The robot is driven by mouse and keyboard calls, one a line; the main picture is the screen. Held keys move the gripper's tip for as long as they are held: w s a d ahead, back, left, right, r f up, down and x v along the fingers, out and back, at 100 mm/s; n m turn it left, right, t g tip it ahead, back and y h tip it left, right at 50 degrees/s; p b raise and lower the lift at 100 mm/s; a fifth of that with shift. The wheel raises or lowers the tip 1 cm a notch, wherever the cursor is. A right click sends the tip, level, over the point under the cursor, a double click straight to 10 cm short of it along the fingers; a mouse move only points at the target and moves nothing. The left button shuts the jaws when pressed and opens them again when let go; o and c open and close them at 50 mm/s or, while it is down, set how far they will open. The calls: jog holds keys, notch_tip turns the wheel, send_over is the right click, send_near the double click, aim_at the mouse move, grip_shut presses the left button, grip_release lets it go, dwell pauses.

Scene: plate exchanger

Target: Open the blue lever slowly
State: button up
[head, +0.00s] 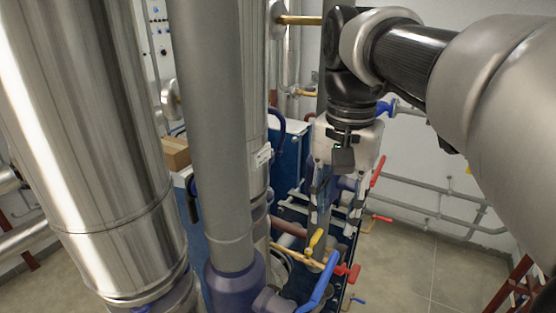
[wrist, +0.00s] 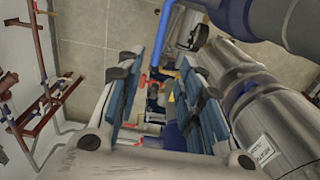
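A blue lever (head: 318,285) is at the bottom of the head view, slanting up to the right beside a dark purple valve body. In the wrist view a long blue bar (wrist: 164,32) at the top appears to be this lever. My gripper (head: 335,222) points down above and behind the lever in the head view, apart from it. In the wrist view my gripper (wrist: 165,88) has its two fingers wide apart, with nothing held between them.
A yellow lever (head: 315,241) and a red handle (head: 348,272) are close to the blue lever. A thick grey pipe (head: 213,130) and a shiny steel column (head: 90,150) stand to the left. Open tiled floor (head: 410,265) lies to the right.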

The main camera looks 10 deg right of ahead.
aim_at(327, 271)
notch_tip(327, 271, down, 16)
jog(key=shift+f+b, duration=0.2)
jog(key=shift+b, duration=0.6)
jog(key=shift+c, duration=0.3)
grip_shut()
